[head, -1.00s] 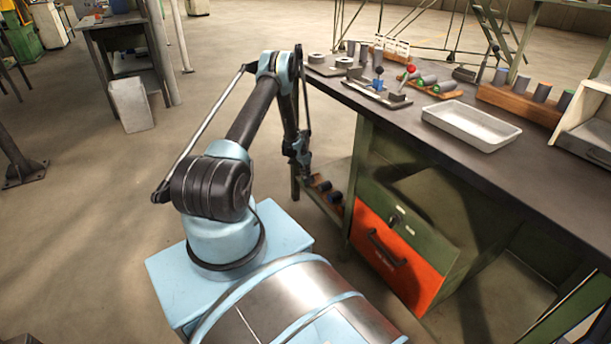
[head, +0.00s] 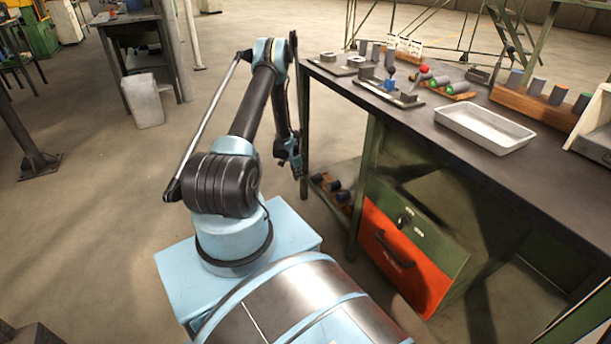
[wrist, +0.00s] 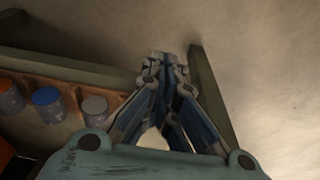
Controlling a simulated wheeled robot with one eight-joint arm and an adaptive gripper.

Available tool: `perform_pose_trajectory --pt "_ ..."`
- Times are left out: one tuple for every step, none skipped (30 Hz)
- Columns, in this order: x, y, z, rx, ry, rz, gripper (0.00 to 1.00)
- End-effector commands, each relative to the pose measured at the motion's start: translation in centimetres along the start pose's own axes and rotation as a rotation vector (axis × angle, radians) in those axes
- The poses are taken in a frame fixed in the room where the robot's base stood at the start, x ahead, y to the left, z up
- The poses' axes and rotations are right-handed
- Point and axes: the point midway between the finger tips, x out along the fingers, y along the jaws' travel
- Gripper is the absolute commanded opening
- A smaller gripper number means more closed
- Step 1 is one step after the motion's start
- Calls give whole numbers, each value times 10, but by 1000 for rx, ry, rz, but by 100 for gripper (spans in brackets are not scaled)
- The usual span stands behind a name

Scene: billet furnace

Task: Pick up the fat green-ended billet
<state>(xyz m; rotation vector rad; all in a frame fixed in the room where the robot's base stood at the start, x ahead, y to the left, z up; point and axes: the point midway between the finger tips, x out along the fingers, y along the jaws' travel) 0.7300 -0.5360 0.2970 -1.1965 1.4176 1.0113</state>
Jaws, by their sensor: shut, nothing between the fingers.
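My gripper (head: 296,172) is shut and empty. It hangs low beside the left end of the bench, left of the lower shelf. In the wrist view its fingertips (wrist: 165,60) meet with nothing between them. Small green-ended billets (head: 434,83) lie on a wooden holder on the bench top. Another green-topped billet (head: 581,103) stands at the right end of a wooden rack (head: 530,105). Which green-ended billet is the fat one is hard to tell. The wrist view shows orange-, blue- (wrist: 47,104) and grey-topped billets (wrist: 95,110) in the lower-shelf rack, and no green one.
The bench (head: 400,130) has a white tray (head: 484,128) on top and an orange drawer (head: 400,255) beneath. The lower shelf holds a rack of dark billets (head: 335,186) close to my gripper. Clear floor lies left of the bench.

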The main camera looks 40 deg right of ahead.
Motion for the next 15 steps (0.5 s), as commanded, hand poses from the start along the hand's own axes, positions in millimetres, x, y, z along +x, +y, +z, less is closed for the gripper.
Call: perform_pose_trajectory --pt "-1 0 6 -1 0 0 0" --pt "-1 0 8 -1 0 0 0" --pt "-2 0 12 -1 0 0 0" --pt "-2 0 13 -1 0 0 2" --pt "-3 0 14 -1 0 0 9" --pt "-4 0 14 -1 -1 0 18" --pt "-5 0 12 0 -4 1 25" --pt "-7 -1 9 1 -7 1 32" --pt "-11 -2 2 3 -15 3 41" --pt "-15 -2 -5 5 -23 4 46" --pt "-20 -3 -13 5 -33 5 46" --pt "-27 -4 -26 5 -46 7 46" --pt "-33 -5 -36 6 -58 7 46" --pt "-39 -6 -46 5 -70 7 46" --pt "-48 -6 -60 6 -85 8 46"
